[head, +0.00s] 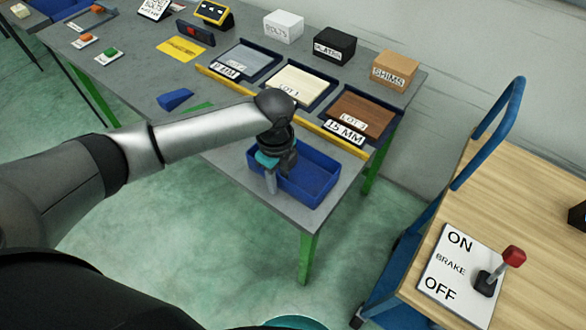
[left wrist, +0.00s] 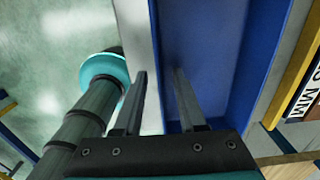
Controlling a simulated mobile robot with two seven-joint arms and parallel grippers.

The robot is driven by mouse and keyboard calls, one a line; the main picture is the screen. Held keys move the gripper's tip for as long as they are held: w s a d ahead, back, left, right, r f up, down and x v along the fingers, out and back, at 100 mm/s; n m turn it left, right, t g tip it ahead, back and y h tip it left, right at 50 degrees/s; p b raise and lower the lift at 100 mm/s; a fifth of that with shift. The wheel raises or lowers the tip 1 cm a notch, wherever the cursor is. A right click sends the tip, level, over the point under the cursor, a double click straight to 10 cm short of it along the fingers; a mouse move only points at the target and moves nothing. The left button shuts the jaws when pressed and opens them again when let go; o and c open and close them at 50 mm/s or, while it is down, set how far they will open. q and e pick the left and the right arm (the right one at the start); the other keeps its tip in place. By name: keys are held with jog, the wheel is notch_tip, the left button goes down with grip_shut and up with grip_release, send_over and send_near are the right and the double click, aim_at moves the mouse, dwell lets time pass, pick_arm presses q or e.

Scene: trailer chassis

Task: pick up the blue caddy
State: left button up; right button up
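The blue caddy (head: 314,178) is an open, empty rectangular tray at the near right corner of the grey table. It fills much of the left wrist view (left wrist: 207,50). My left gripper (head: 279,178) is over the caddy's near left side, pointing down. In the left wrist view its two fingers (left wrist: 160,78) are apart, with the caddy's side wall running between them. One finger is on the outer side and the other on the inner side. I cannot tell whether either touches the wall. My right gripper is not in view.
A yellow strip (head: 285,115) separates the caddy from trays labelled LOT and MM on the grey table (head: 225,165). Boxes, including SHIMS (head: 395,70), stand behind. A blue wedge (head: 175,98) lies left. A wooden-topped cart (head: 500,180) with a brake lever (head: 497,272) stands right.

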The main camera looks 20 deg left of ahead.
pick_arm(q)
grip_shut()
jog(key=shift+r, duration=0.1)
dwell(1.2)
